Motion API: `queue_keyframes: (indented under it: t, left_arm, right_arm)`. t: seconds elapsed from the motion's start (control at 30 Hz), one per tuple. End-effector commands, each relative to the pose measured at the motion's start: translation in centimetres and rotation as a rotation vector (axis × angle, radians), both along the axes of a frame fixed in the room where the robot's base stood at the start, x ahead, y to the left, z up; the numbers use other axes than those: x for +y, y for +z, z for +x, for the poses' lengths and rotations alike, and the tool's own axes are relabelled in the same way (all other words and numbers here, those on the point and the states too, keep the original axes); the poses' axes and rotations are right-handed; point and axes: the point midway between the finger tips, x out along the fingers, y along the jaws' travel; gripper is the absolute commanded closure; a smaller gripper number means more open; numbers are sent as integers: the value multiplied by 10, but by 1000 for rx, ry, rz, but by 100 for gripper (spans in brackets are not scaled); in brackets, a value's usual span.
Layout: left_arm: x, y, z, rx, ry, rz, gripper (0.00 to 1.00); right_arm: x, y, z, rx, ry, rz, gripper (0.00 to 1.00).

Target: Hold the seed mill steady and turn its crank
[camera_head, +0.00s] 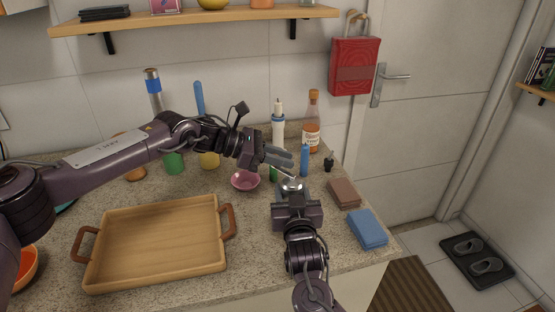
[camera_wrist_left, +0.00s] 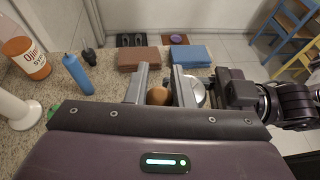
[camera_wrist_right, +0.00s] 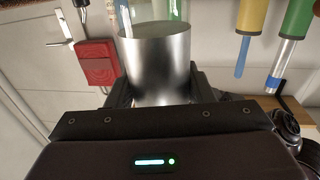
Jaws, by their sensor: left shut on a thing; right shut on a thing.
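The seed mill (camera_head: 291,184) stands at the counter's right part, mostly hidden by my grippers; its silver top shows. My left gripper (camera_head: 290,166) reaches in above the mill from the left. In the left wrist view its fingers (camera_wrist_left: 158,90) are shut on the round brown crank knob (camera_wrist_left: 158,96). The silver dome top (camera_wrist_left: 194,92) lies just right of those fingers. The crank arm is mostly hidden.
A pink bowl (camera_head: 245,180), a blue bottle (camera_head: 304,160) and a syrup bottle (camera_head: 312,125) stand near the mill. Brown (camera_head: 343,193) and blue (camera_head: 367,228) folded cloths lie to its right. A wooden tray (camera_head: 160,285) fills the counter's left front.

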Motion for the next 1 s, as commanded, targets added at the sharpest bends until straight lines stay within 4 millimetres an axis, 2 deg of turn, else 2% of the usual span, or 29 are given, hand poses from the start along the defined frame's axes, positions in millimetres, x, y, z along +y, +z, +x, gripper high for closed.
queue_keyframes:
  t: [0.2,0.5,1.0]
  left_arm:
    - [-8,-3,5,3,-155,3,100]
    - [-12,-3,8,6,-288,-5,100]
    - [-12,-2,7,2,-352,3,100]
  right_arm:
    - [1,0,0,-2,2,1,86]
    - [1,1,-1,-2,3,2,86]
    - [1,1,0,-2,2,1,86]
